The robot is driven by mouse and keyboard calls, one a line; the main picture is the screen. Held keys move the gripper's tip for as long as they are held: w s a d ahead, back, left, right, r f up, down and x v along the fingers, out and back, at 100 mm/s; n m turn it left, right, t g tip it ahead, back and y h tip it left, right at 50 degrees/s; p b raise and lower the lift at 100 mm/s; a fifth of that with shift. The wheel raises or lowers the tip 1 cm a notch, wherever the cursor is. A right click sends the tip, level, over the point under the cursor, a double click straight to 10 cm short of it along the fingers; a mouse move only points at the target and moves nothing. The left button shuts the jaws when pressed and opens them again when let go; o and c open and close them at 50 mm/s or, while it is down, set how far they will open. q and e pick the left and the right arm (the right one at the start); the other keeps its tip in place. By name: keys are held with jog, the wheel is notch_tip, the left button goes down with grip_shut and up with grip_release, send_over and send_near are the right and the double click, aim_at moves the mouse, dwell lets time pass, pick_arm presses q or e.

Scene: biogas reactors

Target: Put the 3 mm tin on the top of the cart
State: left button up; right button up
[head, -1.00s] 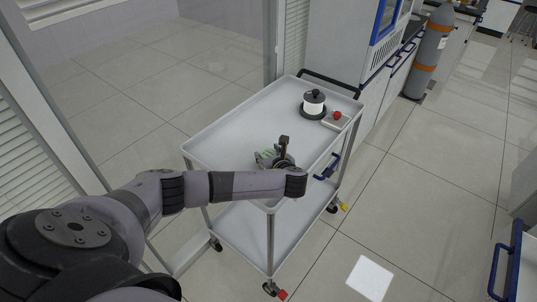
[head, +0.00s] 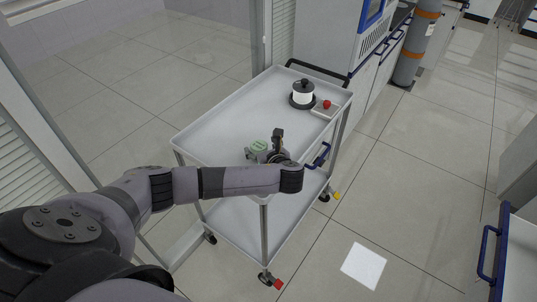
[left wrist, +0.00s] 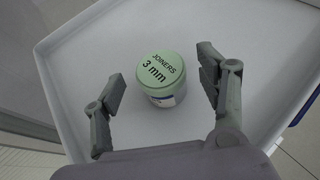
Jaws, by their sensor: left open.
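The 3 mm tin (left wrist: 161,76) has a pale green lid reading "JOINERS 3 mm". It stands upright on the cart's top shelf (left wrist: 85,60). My left gripper (left wrist: 160,88) is open, with one finger on each side of the tin and gaps between. In the head view the tin (head: 258,147) shows beside my left gripper (head: 277,146), partly hidden by it, on the near part of the cart's top (head: 225,125). My right gripper is not in view.
A black and white spool-like object (head: 302,93) and a small box with a red button (head: 326,107) stand at the far end of the cart top. The middle of the top is clear. A gas cylinder (head: 415,45) stands beyond, at the right.

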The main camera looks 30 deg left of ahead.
pick_arm(q)
jog(key=v, duration=0.9)
jog(key=shift+f, duration=0.1)
jog(key=s+d+f+n+t+h, duration=0.1)
jog(key=d+f+n+h, duration=0.45)
jog(key=d, duration=0.35)
jog(key=s+d+f+n+t+h, duration=0.1)
jog(key=d+f+n+h, duration=0.4)
jog(key=d, duration=0.4)
jog(key=s+a+f+n+g, duration=0.35)
jog(key=s+f, duration=0.45)
jog(key=f, duration=0.5)
jog(key=s+a+f+n+g, duration=0.25)
jog(key=s+a+f, duration=0.4)
jog(key=f, duration=0.75)
jog(key=s+f+n+g, duration=0.1)
jog(key=s+f, duration=0.3)
jog(key=s, duration=0.6)
jog(key=s+a+f+n+g, duration=0.1)
jog(key=s+f+n, duration=0.2)
jog(key=s, duration=0.6)
jog(key=s+a+f+n, duration=0.1)
jog(key=s+f, duration=0.3)
jog(key=s, duration=0.6)
jog(key=shift+s+a+f+n+g, duration=0.3)
jog(key=shift+s+n+g, duration=0.1)
jog(key=shift+n, duration=0.45)
